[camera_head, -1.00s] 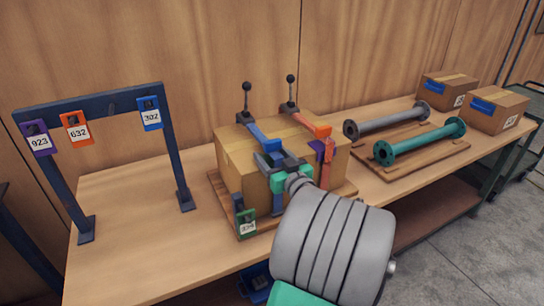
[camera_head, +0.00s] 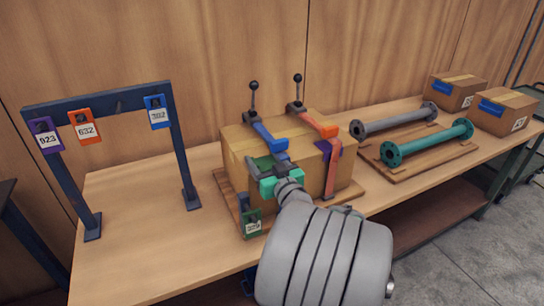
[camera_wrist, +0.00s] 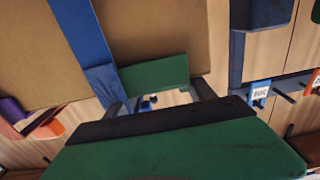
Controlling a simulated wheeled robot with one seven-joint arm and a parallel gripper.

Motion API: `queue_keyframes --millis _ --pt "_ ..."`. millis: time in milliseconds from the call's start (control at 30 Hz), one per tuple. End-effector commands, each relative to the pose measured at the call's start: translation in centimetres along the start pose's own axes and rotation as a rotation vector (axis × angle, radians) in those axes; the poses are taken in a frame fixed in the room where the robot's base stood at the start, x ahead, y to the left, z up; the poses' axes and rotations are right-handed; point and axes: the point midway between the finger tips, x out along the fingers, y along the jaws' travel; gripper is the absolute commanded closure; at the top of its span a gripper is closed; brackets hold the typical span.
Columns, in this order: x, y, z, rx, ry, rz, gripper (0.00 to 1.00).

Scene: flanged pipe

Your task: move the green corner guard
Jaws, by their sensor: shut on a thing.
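The green corner guard (camera_wrist: 155,73) shows in the wrist view as a flat green piece between my two dark grey fingers, close to the cardboard box (camera_wrist: 165,30). My gripper (camera_wrist: 160,92) is shut on it. In the head view a dark green part (camera_head: 261,164) shows at the left front of the box (camera_head: 240,150), beside my gripper (camera_head: 268,167). My arm hides much of the box's front face there. I cannot tell whether the guard still touches the box.
Blue (camera_head: 266,136) and orange (camera_head: 318,124) straps cross the box, with upright lever handles behind. A green tag (camera_head: 252,223) is at the board's front left. A rack (camera_head: 100,103) with numbered tags stands left. Grey (camera_head: 393,120) and teal (camera_head: 428,143) flanged pipes lie right. Bare table separates rack and box.

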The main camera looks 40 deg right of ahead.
Motion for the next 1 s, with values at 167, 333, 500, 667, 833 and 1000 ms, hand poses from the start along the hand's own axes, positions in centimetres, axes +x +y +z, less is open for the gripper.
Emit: queue_keyframes --millis 167,333,500,667,833,1000 --pt "-0.3 -1.4 -0.1 0.000 0.000 0.004 0.76" --pt "-0.4 -1.6 0.0 0.000 0.000 0.010 0.76" --pt "-0.4 -1.6 0.0 0.000 0.000 0.012 0.76" --pt "-0.4 -1.6 0.0 0.000 0.000 0.012 0.29" --pt "-0.4 -1.6 0.0 0.000 0.000 0.011 0.16" --pt "-0.4 -1.7 0.0 0.000 0.000 0.010 0.11"
